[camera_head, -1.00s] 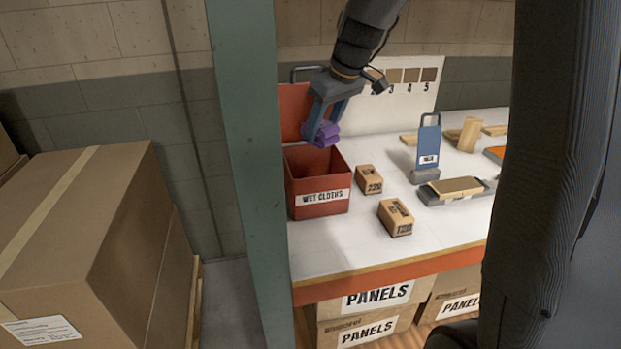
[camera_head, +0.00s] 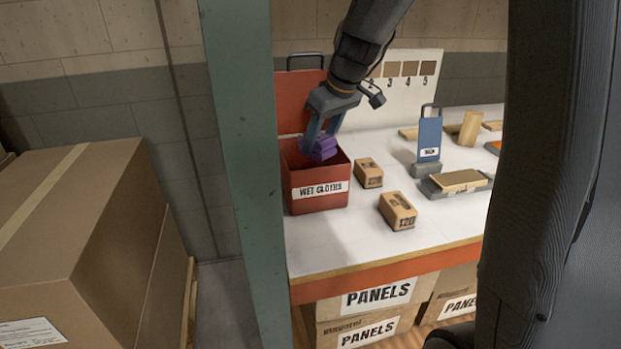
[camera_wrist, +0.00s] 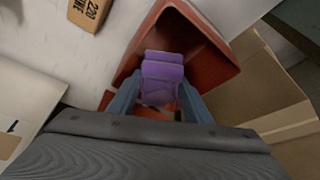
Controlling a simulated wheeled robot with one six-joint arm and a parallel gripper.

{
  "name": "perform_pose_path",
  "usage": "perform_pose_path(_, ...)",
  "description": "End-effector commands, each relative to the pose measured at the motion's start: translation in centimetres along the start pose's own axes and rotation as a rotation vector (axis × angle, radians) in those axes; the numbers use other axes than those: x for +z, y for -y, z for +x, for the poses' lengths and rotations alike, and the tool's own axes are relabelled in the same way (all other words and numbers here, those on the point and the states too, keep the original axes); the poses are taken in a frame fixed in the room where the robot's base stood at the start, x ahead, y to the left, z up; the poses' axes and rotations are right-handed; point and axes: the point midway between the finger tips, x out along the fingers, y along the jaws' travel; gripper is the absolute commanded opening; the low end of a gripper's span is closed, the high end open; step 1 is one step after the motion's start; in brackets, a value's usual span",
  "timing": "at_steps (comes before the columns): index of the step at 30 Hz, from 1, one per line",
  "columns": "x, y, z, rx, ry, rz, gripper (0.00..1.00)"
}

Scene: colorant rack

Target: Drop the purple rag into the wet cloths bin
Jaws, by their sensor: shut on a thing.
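The purple rag (camera_head: 317,146) is held between the fingers of my gripper (camera_head: 321,140), which points down. The red wet cloths bin (camera_head: 318,196) stands on the bench with its lid (camera_head: 300,95) raised at the back. The rag is at the bin's open mouth, its lower part just inside the rim line. In the wrist view the rag (camera_wrist: 162,78) lies between the blue-grey fingers, over the dark inside of the bin (camera_wrist: 205,50). The bin's floor is mostly hidden.
Two small cardboard blocks (camera_head: 368,172) (camera_head: 397,210) sit right of the bin. A blue tool (camera_head: 429,140) stands farther right. A green post (camera_head: 240,180) rises left of the bin, with a large carton (camera_head: 70,240) beyond it.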

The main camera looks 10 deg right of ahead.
Motion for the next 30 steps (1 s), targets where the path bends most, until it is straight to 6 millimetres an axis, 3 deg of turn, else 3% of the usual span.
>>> perform_pose_path(1,0.0,0.0,0.0,0.0,0.0,0.0,0.5)
perform_pose_path(4,0.0,0.0,0.0,0.0,0.0,0.0,0.67)
perform_pose_path(14,0.0,0.0,-0.3,0.0,-0.001,0.0,0.67)
perform_pose_path(30,0.0,0.0,-7.3,0.001,-0.002,0.0,0.67)
